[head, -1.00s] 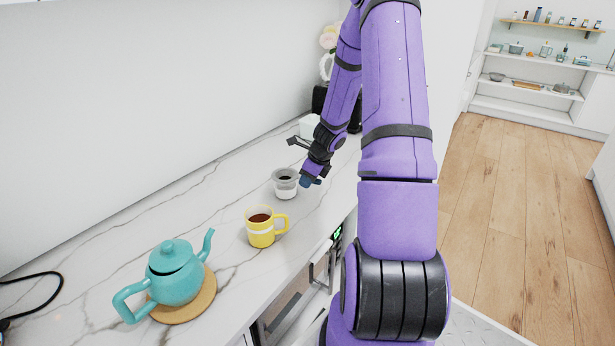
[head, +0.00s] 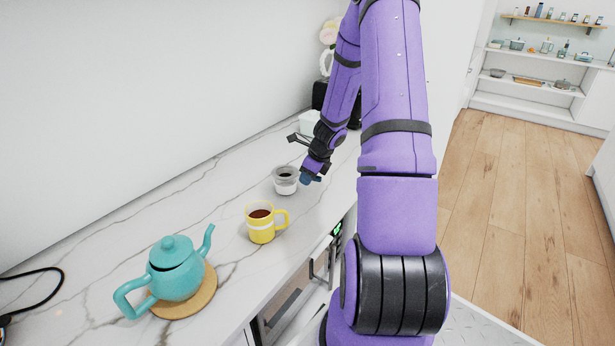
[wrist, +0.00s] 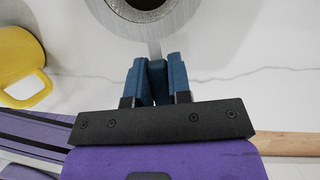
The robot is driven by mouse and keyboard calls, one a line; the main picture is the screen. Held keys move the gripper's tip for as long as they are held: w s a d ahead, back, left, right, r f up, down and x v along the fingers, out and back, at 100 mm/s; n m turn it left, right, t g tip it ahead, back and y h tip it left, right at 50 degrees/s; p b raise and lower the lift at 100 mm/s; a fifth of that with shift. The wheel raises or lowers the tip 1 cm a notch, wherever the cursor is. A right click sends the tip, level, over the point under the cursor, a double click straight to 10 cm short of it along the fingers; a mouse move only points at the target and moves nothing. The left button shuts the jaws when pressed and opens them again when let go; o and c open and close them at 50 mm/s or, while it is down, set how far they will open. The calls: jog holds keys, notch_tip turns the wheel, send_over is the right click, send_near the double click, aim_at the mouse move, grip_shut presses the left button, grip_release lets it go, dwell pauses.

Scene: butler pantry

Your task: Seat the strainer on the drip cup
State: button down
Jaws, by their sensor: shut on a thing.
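The drip cup (head: 285,188) is a small white and grey cup standing on the marble counter, beyond the yellow mug. The strainer (wrist: 178,18) shows in the wrist view as a wide grey ring around a dark round middle, cut off by the top edge. In the head view, the strainer (head: 286,174) is a grey shape with a dark centre at the top of the cup. I cannot tell whether it rests on the rim. My gripper (wrist: 157,78) has its blue fingers shut on the strainer's narrow handle. In the head view, my gripper (head: 310,179) is just right of the cup.
A yellow mug (head: 261,232) of dark liquid stands nearer than the cup. A teal teapot (head: 174,270) sits on a round cork mat (head: 207,291) at front left. A white box (head: 309,123) stands behind my wrist. Bare counter lies left of the cup.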

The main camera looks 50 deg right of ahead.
jog(key=shift+f, duration=1.5)
dwell(1.2)
jog(key=shift+c, duration=2.4)
grip_release()
jog(key=shift+r, duration=3.55)
